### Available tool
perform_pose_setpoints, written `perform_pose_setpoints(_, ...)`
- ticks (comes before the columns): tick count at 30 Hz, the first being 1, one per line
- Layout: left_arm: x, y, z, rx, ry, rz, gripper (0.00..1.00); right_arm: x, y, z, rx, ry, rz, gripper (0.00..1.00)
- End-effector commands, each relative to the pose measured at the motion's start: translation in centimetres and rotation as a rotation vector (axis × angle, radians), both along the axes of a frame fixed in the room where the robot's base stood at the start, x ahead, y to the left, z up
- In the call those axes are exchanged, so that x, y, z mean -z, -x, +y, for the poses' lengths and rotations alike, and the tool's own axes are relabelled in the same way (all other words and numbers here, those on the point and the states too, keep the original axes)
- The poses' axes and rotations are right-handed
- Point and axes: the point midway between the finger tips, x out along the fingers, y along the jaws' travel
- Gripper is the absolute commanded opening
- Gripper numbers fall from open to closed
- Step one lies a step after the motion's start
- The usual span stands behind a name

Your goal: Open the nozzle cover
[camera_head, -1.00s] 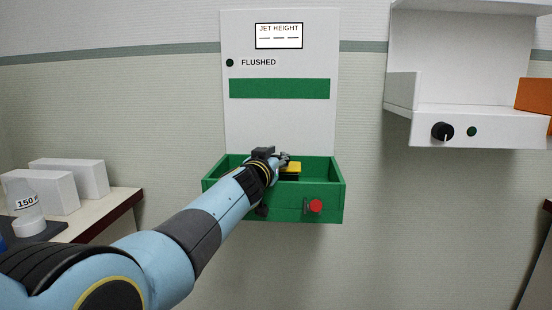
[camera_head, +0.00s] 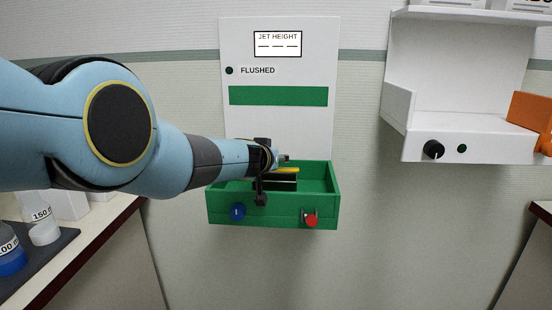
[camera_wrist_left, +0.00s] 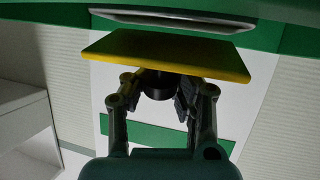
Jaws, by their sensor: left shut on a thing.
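The nozzle cover appears as a yellow plate (camera_head: 286,170) above a dark block (camera_head: 280,183) inside the green basin (camera_head: 273,210). In the left wrist view the yellow plate (camera_wrist_left: 165,55) spans the space in front of the fingers, with a dark round piece between them. My left gripper (camera_wrist_left: 158,82) is shut on that dark piece at the cover. In the head view my left gripper (camera_head: 284,159) is over the basin, partly hidden by its own wrist. How far the cover is tilted is hard to tell. My right gripper is not in view.
The basin front has a blue button (camera_head: 238,211) and a red one (camera_head: 311,220). A white panel (camera_head: 277,125) rises behind. A white shelf unit (camera_head: 450,140) with a black knob is at right. A counter (camera_head: 92,235) with bottles is at left.

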Motion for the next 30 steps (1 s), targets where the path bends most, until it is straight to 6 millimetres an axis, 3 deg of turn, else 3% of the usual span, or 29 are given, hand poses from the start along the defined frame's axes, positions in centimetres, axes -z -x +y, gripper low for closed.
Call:
perform_pose_setpoints(4,0.45,0.21,0.02,0.0,0.0,0.007,0.0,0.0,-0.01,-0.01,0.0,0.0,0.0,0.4)
perform_pose_setpoints(5,0.46,0.21,0.02,0.0,0.0,0.007,0.21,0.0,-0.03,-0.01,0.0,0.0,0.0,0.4)
perform_pose_setpoints(12,0.26,0.11,0.03,0.0,0.0,0.003,0.52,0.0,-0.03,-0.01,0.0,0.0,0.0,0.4)
perform_pose_setpoints(30,0.69,0.14,-0.1,0.001,0.003,-0.034,0.53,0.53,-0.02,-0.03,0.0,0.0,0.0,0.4)
